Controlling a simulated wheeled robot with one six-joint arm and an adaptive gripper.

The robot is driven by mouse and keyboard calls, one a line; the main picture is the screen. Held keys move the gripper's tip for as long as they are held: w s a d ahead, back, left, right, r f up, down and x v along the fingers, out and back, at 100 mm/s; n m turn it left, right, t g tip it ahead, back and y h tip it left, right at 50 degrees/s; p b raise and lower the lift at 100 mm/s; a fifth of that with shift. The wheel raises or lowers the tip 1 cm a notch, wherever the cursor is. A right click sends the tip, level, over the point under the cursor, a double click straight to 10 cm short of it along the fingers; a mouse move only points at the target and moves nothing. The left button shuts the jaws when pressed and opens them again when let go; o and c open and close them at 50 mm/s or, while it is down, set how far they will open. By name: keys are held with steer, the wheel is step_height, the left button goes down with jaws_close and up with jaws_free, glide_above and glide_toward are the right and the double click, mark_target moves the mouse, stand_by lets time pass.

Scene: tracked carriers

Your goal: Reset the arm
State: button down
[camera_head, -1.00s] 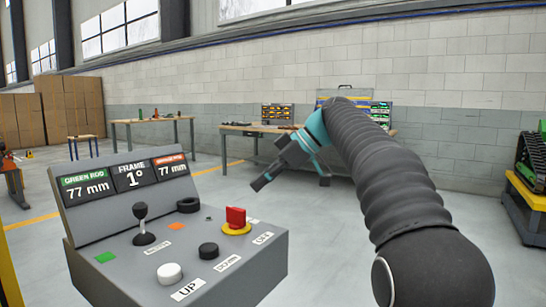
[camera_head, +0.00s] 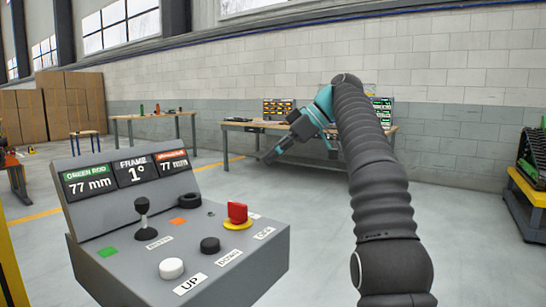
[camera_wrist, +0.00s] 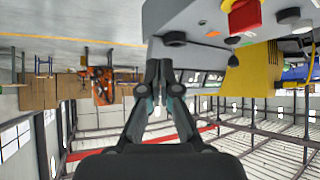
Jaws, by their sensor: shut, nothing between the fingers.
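My gripper (camera_head: 268,158) shows in the head view, raised in open air to the right of the grey control console (camera_head: 120,262) and above its top face. In the wrist view my gripper (camera_wrist: 157,70) has its two fingers together with nothing between them. The console's edge shows just beyond the fingertips in that view, which is upside down; whether they are apart in depth is hard to tell there. The console carries a joystick (camera_head: 142,215), a red switch (camera_head: 237,212) on a yellow base, a white UP button (camera_head: 171,268) and a black DOWN button (camera_head: 210,245). Its displays read 77 mm, 1° and 77 mm.
Workbenches (camera_head: 240,126) stand along the far wall behind my arm. A tracked machine (camera_head: 533,158) sits on a yellow-topped stand at the right edge. Brown cartons (camera_head: 70,108) are stacked at the back left. The floor between the console and the benches is clear.

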steer(key=w+d+f+m+t+h, duration=0.1)
steer(key=w+d+f+m+t, duration=0.1)
steer(key=w+f+m, duration=0.55)
steer(key=s+d+f+m+h, duration=0.4)
steer(key=s+f+m, duration=0.15)
steer(key=f, duration=0.35)
steer(key=s+d+f+m+t+h, duration=0.1)
steer(key=s+f, duration=0.3)
steer(key=s, duration=0.8)
steer(key=s+d+f+m+h, duration=0.1)
steer(key=s+d+f, duration=0.3)
steer(key=s, duration=0.9)
steer(key=s+d+f+m+t+h, duration=0.1)
steer(key=s+f, duration=0.4)
steer(key=s, duration=0.8)
steer(key=shift+d+m+t+h, duration=0.3)
steer(key=shift+d+m+h, duration=0.1)
steer(key=shift+d+h, duration=0.35)
